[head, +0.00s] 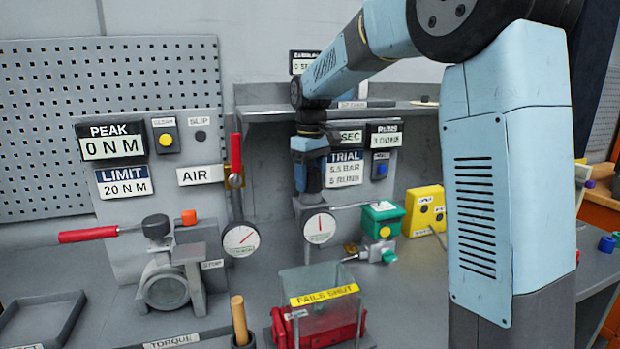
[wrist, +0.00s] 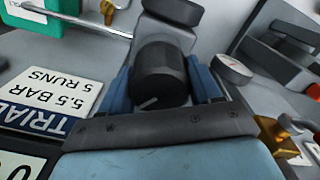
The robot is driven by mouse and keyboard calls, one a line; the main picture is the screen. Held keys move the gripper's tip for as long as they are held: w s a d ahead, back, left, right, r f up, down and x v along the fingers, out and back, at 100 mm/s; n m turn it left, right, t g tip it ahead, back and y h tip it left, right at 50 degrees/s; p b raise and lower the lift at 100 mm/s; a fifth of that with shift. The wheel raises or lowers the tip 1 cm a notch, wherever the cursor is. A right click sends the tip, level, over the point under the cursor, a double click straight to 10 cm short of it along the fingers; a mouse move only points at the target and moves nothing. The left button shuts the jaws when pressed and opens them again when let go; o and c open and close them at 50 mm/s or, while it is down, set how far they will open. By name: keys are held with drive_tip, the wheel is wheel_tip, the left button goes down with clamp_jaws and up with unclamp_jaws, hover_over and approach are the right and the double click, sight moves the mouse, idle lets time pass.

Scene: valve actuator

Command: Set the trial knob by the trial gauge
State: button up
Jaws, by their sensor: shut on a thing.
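My gripper (head: 310,190) points down in front of the panel, beside the trial sign. In the wrist view its two blue fingers (wrist: 172,85) are shut on the black trial knob (wrist: 158,75), one on each side. A white pointer line shows on the knob's top, slanted in that view. In the head view the gripper hides the knob. The trial gauge (head: 320,227) is a white round dial just below the gripper. Its thin red needle stands close to upright; its scale is too small to read. The trial sign (head: 345,167) reads 5.5 BAR, 5 RUNS.
A second gauge (head: 241,239) stands to the left, under a red-handled lever (head: 236,152). A green box (head: 382,219) and a yellow box (head: 424,210) stand to the right. A clear guard box (head: 322,293) is in front. A shelf (head: 270,112) runs above the gripper.

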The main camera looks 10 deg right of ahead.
sight(311, 169)
drive_tip(key=m, duration=0.4)
drive_tip(key=shift+m, duration=0.4)
idle(0.4)
drive_tip(key=o, duration=1)
drive_tip(key=shift+o, duration=0.2)
wheel_tip(311, 169, up, 14)
drive_tip(key=shift+f, duration=0.15)
